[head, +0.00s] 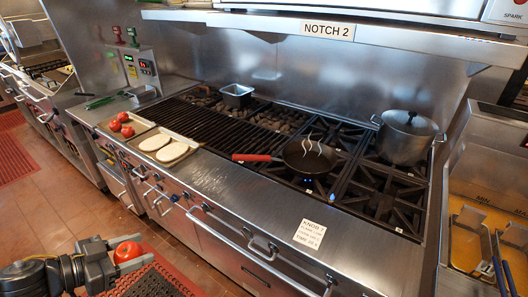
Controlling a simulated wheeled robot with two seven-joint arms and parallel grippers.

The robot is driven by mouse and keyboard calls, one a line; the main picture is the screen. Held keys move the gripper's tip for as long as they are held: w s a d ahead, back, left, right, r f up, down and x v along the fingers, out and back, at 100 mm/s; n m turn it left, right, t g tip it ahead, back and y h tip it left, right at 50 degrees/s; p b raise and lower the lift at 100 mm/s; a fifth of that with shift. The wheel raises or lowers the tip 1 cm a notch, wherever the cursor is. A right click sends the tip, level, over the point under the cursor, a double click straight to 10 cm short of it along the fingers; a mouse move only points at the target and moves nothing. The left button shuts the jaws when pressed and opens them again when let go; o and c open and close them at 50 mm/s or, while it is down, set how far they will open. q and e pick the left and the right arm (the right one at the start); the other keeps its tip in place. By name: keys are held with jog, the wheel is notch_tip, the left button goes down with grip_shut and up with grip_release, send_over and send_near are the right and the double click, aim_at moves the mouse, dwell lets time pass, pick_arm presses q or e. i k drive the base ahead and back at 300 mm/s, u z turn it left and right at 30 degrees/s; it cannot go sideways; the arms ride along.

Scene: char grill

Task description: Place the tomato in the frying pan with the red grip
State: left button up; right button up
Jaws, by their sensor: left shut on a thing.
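A red tomato (127,252) is at the lower left, held between the fingers of my left gripper (131,253), which is shut on it. The gripper and tomato are in front of the grill, over the floor area, well left of and nearer than the pan. The black frying pan (309,160) with the red grip (252,158) sits on a burner at the right of the char grill. Its grip points left, and pale wavy steam marks show over it. My right gripper is out of view.
Several other tomatoes (115,125) lie at the left of the counter, beside a tray (180,159) with pale flat pieces. A lidded pot (404,138) stands on the right burners, and a small metal pan (237,91) at the back. The steel front ledge (262,197) is mostly clear.

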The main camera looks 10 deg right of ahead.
aim_at(309, 163)
jog(key=z, duration=0.7)
jog(key=i, duration=0.85)
jog(key=z, duration=0.85)
